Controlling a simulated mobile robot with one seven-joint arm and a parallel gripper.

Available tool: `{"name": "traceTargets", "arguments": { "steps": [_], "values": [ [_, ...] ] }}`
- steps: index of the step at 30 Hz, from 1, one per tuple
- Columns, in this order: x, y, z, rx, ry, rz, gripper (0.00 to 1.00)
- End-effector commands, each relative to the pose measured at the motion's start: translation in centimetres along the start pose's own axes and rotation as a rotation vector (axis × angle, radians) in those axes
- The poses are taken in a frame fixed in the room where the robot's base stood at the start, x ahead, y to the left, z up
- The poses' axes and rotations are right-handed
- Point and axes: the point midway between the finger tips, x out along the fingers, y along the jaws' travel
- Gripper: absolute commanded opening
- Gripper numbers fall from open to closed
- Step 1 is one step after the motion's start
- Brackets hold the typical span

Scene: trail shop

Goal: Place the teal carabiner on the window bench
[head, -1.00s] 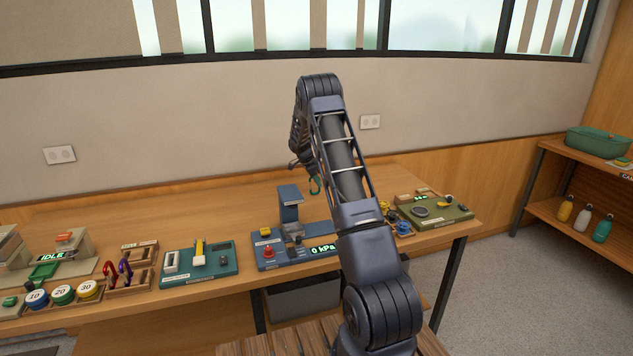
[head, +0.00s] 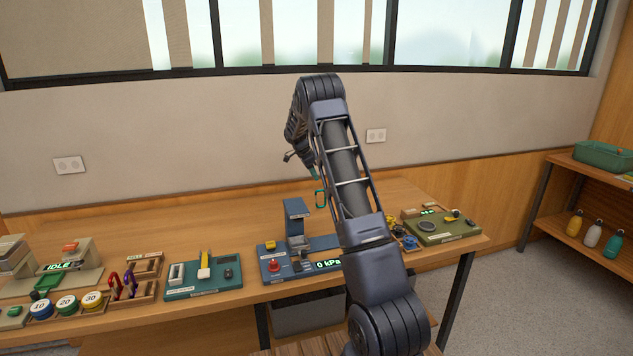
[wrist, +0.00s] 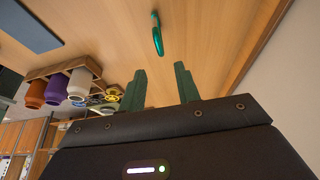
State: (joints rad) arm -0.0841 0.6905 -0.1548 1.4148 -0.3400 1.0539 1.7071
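A blue pressure device (head: 298,262) stands in front of the carabiner. A teal board (head: 205,280), a rack with red and purple carabiners (head: 142,290) and an olive board (head: 440,228) line the bench. The wall is close behind. Bare wood lies left of the carabiner.

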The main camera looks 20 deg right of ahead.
Motion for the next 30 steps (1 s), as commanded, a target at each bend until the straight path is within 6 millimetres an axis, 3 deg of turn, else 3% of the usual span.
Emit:
{"name": "traceTargets", "arguments": {
  "steps": [5, 11, 21, 30],
  "values": [
    [-1.6, 0.7, -0.4, -0.018, -0.009, -0.007, 0.32],
    [-6.2, 4.4, -1.8, -0.121, -0.05, -0.037, 0.32],
    [-14.3, 13.6, -3.8, -0.361, -0.119, -0.122, 0.32],
    [-19.6, 22.8, -4.5, -0.578, -0.154, -0.213, 0.32]
  ]
}}
